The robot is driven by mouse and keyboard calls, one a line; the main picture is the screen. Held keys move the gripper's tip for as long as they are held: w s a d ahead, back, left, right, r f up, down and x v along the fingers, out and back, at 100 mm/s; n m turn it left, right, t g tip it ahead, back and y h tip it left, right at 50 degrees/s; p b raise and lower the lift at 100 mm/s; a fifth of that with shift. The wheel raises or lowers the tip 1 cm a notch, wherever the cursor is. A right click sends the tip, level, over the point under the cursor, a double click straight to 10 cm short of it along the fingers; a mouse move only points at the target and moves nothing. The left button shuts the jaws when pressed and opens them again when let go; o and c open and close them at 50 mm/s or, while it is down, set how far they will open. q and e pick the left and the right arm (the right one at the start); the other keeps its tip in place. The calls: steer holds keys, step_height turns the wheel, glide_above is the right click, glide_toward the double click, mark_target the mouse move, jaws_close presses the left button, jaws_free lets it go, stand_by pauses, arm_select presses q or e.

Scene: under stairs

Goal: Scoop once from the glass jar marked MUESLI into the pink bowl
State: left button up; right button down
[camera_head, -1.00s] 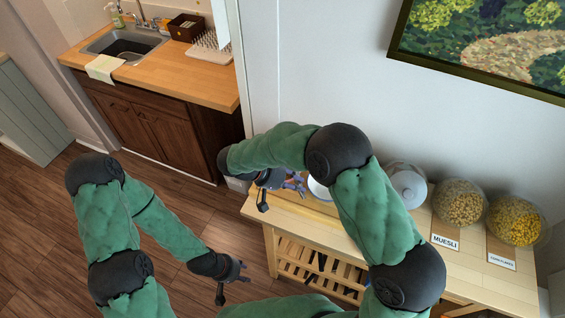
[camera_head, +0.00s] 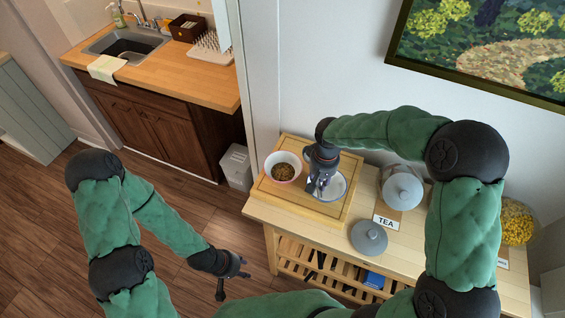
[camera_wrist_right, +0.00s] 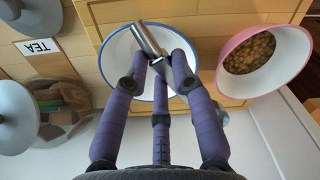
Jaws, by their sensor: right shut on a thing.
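The pink bowl (camera_head: 270,163) stands on the wooden board with brown muesli inside; it also shows at upper right in the right wrist view (camera_wrist_right: 300,84). My right gripper (camera_head: 318,190) is over the white bowl with a blue rim (camera_head: 344,186), to the right of the pink bowl. It is shut on a metal scoop (camera_wrist_right: 149,39), seen over the white bowl in the right wrist view. Whether the scoop touches that bowl is unclear. The MUESLI jar is hidden behind my right arm. My left gripper (camera_head: 234,275) is open and empty, low in front of the table.
The TEA jar (camera_head: 402,188) stands right of the board (camera_head: 300,204). A grey lid (camera_head: 369,237) lies on the table in front of it. A jar of yellow flakes (camera_head: 516,223) is at far right. A sink counter (camera_head: 160,72) is at back left.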

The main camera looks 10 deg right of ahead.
steer(key=shift+s, duration=0.1)
steer(key=shift+a+r+p, duration=0.1)
steer(key=shift+r+p, duration=0.35)
steer(key=shift+r, duration=0.25)
steer(key=shift+r+p, duration=0.8)
steer(key=shift+r, duration=0.5)
steer(key=shift+f, duration=0.1)
